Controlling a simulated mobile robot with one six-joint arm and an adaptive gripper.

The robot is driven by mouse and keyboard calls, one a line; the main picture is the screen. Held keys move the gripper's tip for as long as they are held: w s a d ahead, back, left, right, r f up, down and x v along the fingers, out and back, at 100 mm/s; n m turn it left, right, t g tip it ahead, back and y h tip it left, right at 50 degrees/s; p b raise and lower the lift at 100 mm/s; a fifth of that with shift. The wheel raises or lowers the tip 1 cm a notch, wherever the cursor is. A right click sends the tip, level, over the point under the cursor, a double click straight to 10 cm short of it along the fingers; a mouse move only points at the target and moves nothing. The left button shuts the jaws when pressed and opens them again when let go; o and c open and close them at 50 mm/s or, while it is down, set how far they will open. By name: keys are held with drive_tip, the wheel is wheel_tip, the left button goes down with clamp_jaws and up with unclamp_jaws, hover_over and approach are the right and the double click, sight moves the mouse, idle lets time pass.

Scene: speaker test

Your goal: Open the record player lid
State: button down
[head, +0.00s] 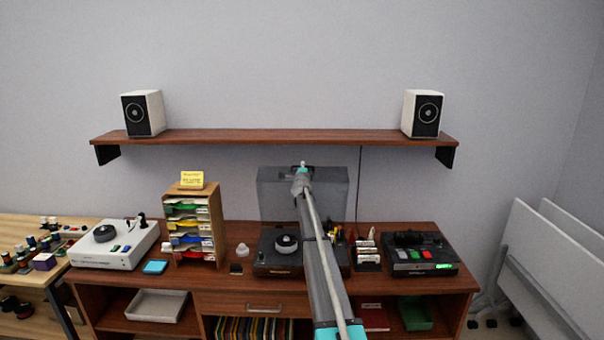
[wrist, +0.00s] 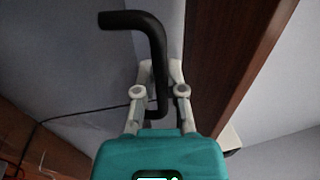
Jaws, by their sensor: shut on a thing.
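The record player (head: 268,268) stands on the wooden desk, with a dark disc on its top. Its smoky see-through lid (head: 278,198) stands up, nearly upright, behind the player. My gripper (head: 302,168) is at the top edge of the lid, and my arm hides part of the lid and the player's right side. In the wrist view my gripper (wrist: 158,88) is shut on a black bent handle (wrist: 150,35), which seems to be the lid's handle. The exact contact on the lid is too small to tell in the head view.
A wooden shelf (head: 230,136) with two speakers (head: 143,113) (head: 423,113) runs just above the lid; its edge also shows close by in the wrist view (wrist: 235,85). A paper rack (head: 195,225) stands left of the player, a dark device (head: 420,253) right.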

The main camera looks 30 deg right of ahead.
drive_tip(key=shift+x, duration=1.35)
drive_tip(key=shift+f, duration=0.15)
drive_tip(key=c, duration=0.7)
unclamp_jaws()
drive_tip(key=shift+s, duration=0.15)
